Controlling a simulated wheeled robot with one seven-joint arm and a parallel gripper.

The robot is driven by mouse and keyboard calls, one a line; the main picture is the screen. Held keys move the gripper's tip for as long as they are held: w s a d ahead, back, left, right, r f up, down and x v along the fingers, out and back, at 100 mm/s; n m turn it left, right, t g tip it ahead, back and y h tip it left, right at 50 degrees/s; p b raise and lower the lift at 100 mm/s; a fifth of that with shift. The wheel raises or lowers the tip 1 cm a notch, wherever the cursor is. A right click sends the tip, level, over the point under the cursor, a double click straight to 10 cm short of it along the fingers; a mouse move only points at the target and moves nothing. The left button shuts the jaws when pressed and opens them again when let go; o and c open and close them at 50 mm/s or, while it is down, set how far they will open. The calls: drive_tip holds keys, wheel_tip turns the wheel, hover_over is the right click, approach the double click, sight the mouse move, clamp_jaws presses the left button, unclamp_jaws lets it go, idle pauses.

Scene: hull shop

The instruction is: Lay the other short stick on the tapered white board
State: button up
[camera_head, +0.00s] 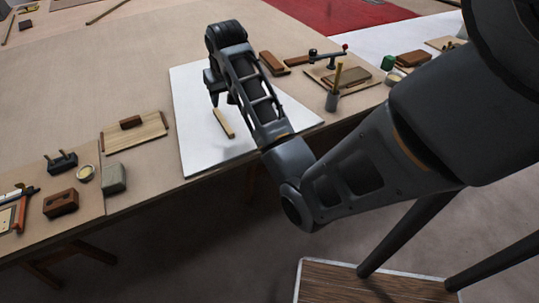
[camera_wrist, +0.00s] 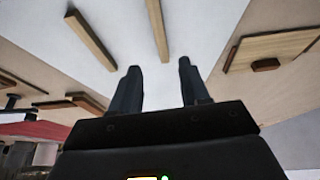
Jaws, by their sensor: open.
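The tapered white board (camera_head: 193,118) lies flat on the bench in the head view and fills the upper middle of the wrist view (camera_wrist: 125,25). A short tan stick (camera_head: 223,122) lies on it, just below my gripper (camera_head: 222,101). The wrist view shows two sticks on the white surface: one (camera_wrist: 157,28) ahead of the gap between my fingers, and one (camera_wrist: 90,39) farther left. Only one stick shows in the head view; my arm probably hides the other. My gripper (camera_wrist: 157,82) is open, with nothing between its fingers.
A wooden board with a brown block (camera_head: 131,122) lies left of the white board. A grey cup with a pencil (camera_head: 333,98) and a board with a brown block (camera_head: 345,76) stand to the right. Several tools and blocks lie at far left.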

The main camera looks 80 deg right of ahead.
drive_tip(key=a+f, duration=0.2)
drive_tip(key=a, duration=0.1)
drive_tip(key=a+f+n+t, duration=0.1)
drive_tip(key=a+f, duration=0.2)
drive_tip(key=a, duration=0.1)
drive_tip(key=a+f+n+t, duration=0.1)
drive_tip(key=a+f, duration=0.2)
drive_tip(key=a, duration=0.1)
drive_tip(key=shift+s+h, duration=0.1)
drive_tip(key=shift+h, duration=0.3)
drive_tip(key=s+a+f+n+t, duration=0.1)
drive_tip(key=s+a+t, duration=0.15)
drive_tip(key=a, duration=0.45)
drive_tip(key=s+a+f+n+t, duration=0.1)
drive_tip(key=s+a+f+n, duration=0.15)
drive_tip(key=a, duration=0.35)
drive_tip(key=s+a+r+n+t+y, duration=0.1)
drive_tip(key=s+a+r+n+t, duration=0.3)
drive_tip(key=s+a, duration=0.6)
drive_tip(key=s+a+r+t+y, duration=0.1)
drive_tip(key=s+a+r, duration=0.2)
drive_tip(key=s+r, duration=0.2)
drive_tip(key=s+a+r+t+y, duration=0.1)
drive_tip(key=s+a+r+y, duration=0.1)
drive_tip(key=s+r, duration=0.3)
wheel_tip(320, 180, up, 4)
drive_tip(key=shift+a+f, duration=0.15)
drive_tip(key=shift+a, duration=0.25)
